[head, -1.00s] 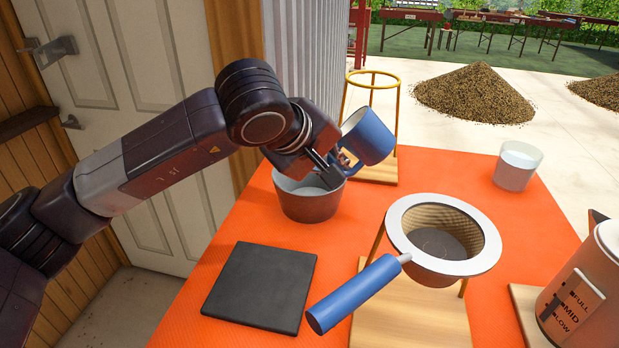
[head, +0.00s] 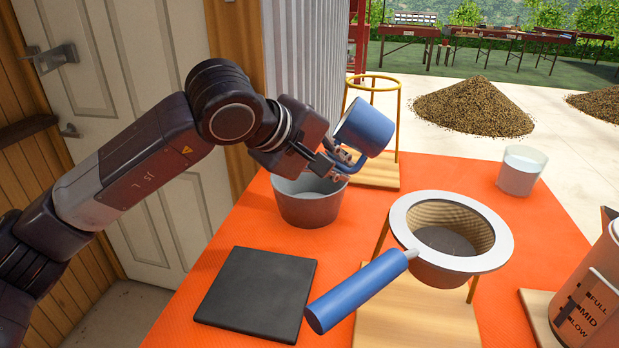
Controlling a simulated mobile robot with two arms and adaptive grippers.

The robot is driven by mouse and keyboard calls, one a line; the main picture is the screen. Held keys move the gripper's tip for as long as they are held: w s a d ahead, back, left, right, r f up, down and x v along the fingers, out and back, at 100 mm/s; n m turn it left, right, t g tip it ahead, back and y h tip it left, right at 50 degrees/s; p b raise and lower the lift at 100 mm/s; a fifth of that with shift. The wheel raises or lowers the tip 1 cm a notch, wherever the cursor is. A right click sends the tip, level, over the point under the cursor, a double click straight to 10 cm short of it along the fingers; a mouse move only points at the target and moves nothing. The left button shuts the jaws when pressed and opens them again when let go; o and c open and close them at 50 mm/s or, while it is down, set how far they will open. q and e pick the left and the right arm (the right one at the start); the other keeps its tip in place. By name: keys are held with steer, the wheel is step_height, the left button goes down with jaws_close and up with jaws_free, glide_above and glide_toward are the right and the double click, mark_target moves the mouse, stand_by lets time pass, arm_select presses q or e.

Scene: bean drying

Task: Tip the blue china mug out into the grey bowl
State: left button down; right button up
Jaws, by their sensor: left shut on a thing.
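The blue china mug (head: 366,128) is held by my left gripper (head: 338,158), which is shut on it at its handle side. The mug is tilted, above and a little to the right of the grey bowl (head: 312,208). The grey bowl stands upright on the orange table; the part of its inside that shows is pale. The mug's inside is hidden, and I see nothing falling from it. My right gripper is not in view.
A strainer (head: 398,222) with a blue handle rests on a wooden stand in front right of the bowl. A black slab (head: 257,293) lies in front. A yellow wire stand (head: 397,125) is behind the mug. A glass (head: 521,171) and a copper-coloured container (head: 590,300) stand right.

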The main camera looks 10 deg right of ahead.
arm_select(q)
steer(key=shift+f+b, duration=0.1)
steer(key=shift+b, duration=0.35)
steer(key=h+b, duration=0.1)
steer(key=b, duration=0.1)
steer(key=shift+n+h+b, duration=0.3)
steer(key=shift+n+b, duration=0.1)
steer(key=shift+r, duration=0.55)
